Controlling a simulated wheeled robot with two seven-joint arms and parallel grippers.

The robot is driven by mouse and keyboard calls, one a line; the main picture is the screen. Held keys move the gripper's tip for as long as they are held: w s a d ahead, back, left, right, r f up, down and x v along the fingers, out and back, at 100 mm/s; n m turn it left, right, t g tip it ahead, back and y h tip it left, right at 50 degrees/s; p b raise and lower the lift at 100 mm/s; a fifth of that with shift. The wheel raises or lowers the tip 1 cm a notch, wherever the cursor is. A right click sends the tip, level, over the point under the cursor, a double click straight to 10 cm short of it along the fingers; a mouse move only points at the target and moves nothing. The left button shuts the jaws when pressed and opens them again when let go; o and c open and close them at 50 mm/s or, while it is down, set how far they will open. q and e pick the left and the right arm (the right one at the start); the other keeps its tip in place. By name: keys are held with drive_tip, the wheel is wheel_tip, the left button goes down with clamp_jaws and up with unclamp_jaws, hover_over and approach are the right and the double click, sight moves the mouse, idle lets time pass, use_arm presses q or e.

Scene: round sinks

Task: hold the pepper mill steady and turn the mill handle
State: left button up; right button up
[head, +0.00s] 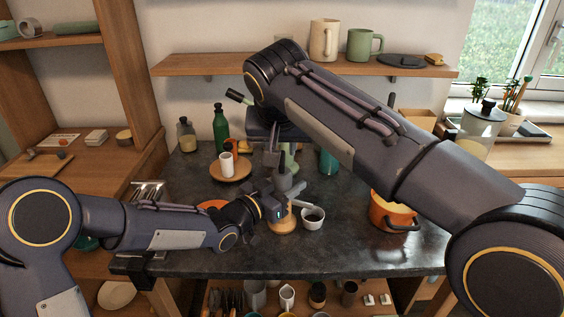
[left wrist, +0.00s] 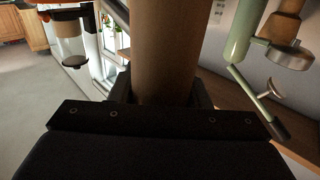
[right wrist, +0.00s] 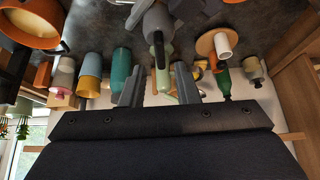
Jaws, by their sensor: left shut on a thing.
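The pepper mill (head: 283,222) stands upright on the dark counter, with a wooden body and a grey top (head: 284,183). My left gripper (head: 277,206) is shut around its body. In the left wrist view the brown body (left wrist: 165,50) fills the space between the jaws. My right gripper (head: 273,157) points down above the mill and is open. In the right wrist view its fingers (right wrist: 158,88) stand apart with nothing gripped. There the mill's grey top (right wrist: 155,22) and a dark handle knob (right wrist: 158,52) show beyond the fingertips. The handle is partly hidden in the head view.
A white bowl (head: 313,217) sits close right of the mill, and an orange pot (head: 391,212) farther right. Behind are a green bottle (head: 220,130), a wooden plate (head: 231,170) with a white cup, and a green lever stand (left wrist: 238,35). The right-front counter is clear.

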sight(282, 159)
drive_tip(key=shift+x, duration=2.35)
clamp_jaws()
